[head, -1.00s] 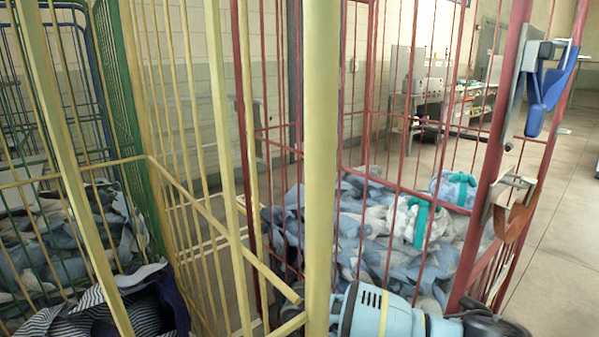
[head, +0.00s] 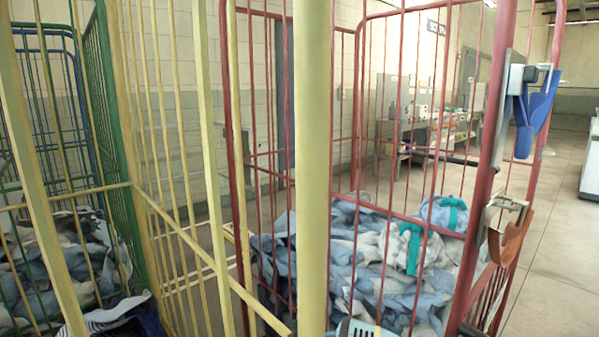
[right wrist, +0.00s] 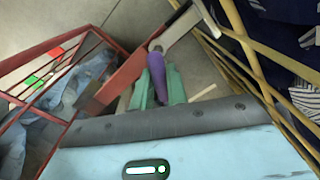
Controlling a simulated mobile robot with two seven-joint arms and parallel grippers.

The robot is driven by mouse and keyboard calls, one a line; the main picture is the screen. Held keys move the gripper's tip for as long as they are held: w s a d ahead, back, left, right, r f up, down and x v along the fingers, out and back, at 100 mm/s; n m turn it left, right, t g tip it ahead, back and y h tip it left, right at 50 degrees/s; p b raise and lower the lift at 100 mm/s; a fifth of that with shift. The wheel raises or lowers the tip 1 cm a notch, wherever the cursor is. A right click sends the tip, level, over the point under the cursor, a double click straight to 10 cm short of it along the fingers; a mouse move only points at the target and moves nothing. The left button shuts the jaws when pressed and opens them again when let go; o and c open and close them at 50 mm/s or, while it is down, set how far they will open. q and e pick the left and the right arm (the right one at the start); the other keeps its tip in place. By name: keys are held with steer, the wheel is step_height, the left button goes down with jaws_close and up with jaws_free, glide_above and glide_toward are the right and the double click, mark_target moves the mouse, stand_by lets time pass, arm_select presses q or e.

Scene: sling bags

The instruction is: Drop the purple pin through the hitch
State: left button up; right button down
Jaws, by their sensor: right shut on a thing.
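In the right wrist view my right gripper (right wrist: 158,91) has green fingers closed around a purple pin (right wrist: 157,72). I cannot tell whether the pin is in a hole. In the head view only a light-blue piece of my arm shows at the bottom edge. My left gripper is not in view.
A yellow cage (head: 313,160) stands in front, and a red cage (head: 484,170) behind it holds blue-grey laundry (head: 375,265). A green cage (head: 100,130) stands at left. Striped cloth (head: 125,318) lies at lower left. Open floor (head: 560,250) lies at right.

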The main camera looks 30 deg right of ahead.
steer(key=shift+w+f, duration=0.25)
steer(key=shift+f, duration=0.15)
steer(key=shift+d+f+b, duration=0.1)
steer(key=shift+f+b, duration=1.85)
steer(key=shift+f, duration=0.15)
steer(key=c, duration=1.4)
jaws_free()
steer(key=shift+c, duration=0.2)
steer(key=shift+o, duration=0.7)
steer(key=shift+s, duration=0.1)
